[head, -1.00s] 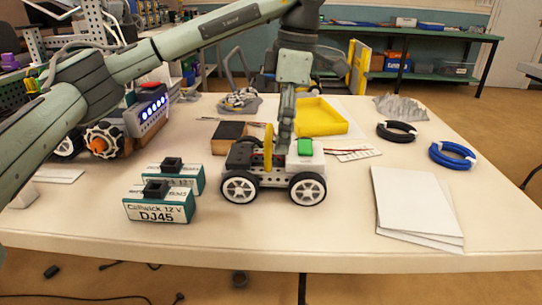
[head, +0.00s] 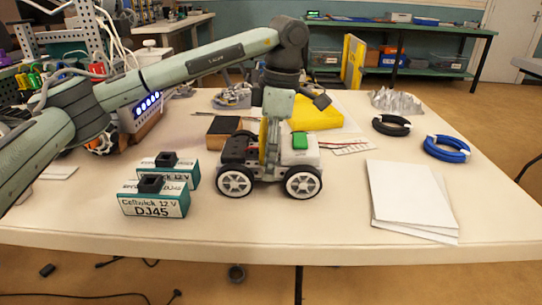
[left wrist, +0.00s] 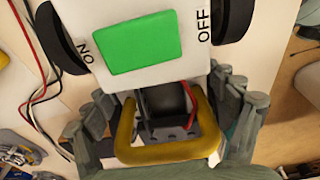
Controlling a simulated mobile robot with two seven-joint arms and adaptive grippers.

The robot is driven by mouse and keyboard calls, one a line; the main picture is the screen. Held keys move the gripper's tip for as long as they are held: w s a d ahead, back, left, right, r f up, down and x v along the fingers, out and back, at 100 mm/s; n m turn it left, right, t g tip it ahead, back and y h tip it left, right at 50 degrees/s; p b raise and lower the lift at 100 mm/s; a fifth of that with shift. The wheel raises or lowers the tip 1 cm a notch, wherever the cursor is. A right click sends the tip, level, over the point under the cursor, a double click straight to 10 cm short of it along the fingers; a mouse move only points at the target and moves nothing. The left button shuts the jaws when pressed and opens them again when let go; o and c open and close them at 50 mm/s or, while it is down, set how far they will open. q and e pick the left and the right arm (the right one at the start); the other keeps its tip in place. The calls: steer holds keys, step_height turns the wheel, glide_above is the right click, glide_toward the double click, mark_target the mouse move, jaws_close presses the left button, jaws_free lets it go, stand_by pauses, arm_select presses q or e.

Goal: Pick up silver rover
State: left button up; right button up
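The silver rover (head: 270,177) stands on the table on its black-tyred wheels with white hubs. It has a pale box with a green switch (head: 299,141) on the right and a dark section on the left. A yellow handle (left wrist: 165,152) rises from its middle. My left gripper (head: 270,150) reaches down from above over the handle and hides much of it in the head view. In the left wrist view its fingers are apart, one on each side of the handle. I cannot tell whether they touch it. My right gripper is in neither view.
Two battery boxes (head: 154,203) stand left of the rover. White sheets (head: 410,195), a blue ring (head: 447,149) and a black ring (head: 391,125) lie right. A yellow tray (head: 318,117) and a dark-topped block (head: 222,128) are behind. The front table strip is clear.

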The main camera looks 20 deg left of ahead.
arm_select(q)
steer(key=c, duration=1.2)
steer(key=shift+r, duration=0.1)
steer(key=shift+c, duration=0.4)
